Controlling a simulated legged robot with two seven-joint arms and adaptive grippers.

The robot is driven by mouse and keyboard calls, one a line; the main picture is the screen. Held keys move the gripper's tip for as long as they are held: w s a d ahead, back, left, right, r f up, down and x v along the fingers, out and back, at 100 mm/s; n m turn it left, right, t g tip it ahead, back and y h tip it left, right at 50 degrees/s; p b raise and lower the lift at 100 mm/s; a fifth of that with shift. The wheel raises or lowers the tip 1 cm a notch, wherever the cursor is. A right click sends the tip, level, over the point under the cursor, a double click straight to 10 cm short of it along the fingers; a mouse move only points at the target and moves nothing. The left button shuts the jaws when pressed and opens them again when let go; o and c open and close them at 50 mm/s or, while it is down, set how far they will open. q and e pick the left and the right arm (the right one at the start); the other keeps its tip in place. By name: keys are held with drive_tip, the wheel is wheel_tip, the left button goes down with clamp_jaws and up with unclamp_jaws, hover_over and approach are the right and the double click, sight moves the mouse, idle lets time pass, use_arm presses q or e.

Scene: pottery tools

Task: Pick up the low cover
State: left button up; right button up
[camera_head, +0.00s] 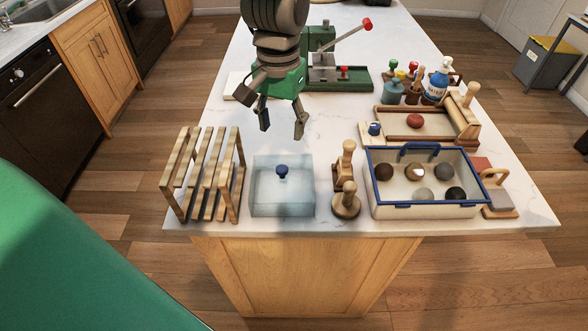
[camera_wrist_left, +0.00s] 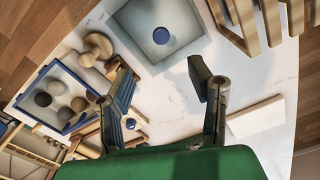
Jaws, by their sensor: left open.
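The low cover (camera_head: 268,199) is a translucent, pale blue box-shaped lid with a dark blue knob (camera_head: 282,171) on top. It sits on the white countertop near the front edge. In the left wrist view the cover (camera_wrist_left: 142,37) is at the top, with its round knob (camera_wrist_left: 161,35) facing the camera. My left gripper (camera_head: 282,124) hangs over the counter behind and above the cover, fingers apart and empty. In the left wrist view its fingertips (camera_wrist_left: 160,72) show just below the cover, not touching the knob. My right gripper is not in view.
A slatted wooden rack (camera_head: 209,178) stands close left of the cover. Wooden stamps (camera_head: 346,203) stand close right. A blue-rimmed tray (camera_head: 424,211) of several balls is farther right. A green press (camera_head: 322,50) stands at the back. The counter just behind the cover is clear.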

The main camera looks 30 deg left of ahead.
sight(282, 168)
use_arm(q)
drive_tip(key=f, duration=0.4)
drive_tip(key=s+f, duration=0.1)
drive_tip(key=f, duration=0.2)
drive_tip(key=shift+a, duration=0.3)
drive_tip(key=shift+w+d+f, duration=0.25)
drive_tip(key=shift+d+f, duration=0.05)
drive_tip(key=shift+f, duration=0.3)
wheel_tip(282, 168, down, 3)
drive_tip(key=shift+d+f+p, duration=0.1)
drive_tip(key=shift+f+p, duration=0.05)
drive_tip(key=shift+p, duration=0.3)
drive_tip(key=shift+f, duration=0.35)
drive_tip(key=shift+w+a+f, duration=0.1)
drive_tip(key=shift+a+f, duration=0.1)
drive_tip(key=shift+a, duration=0.2)
clamp_jaws()
drive_tip(key=shift+d, duration=0.2)
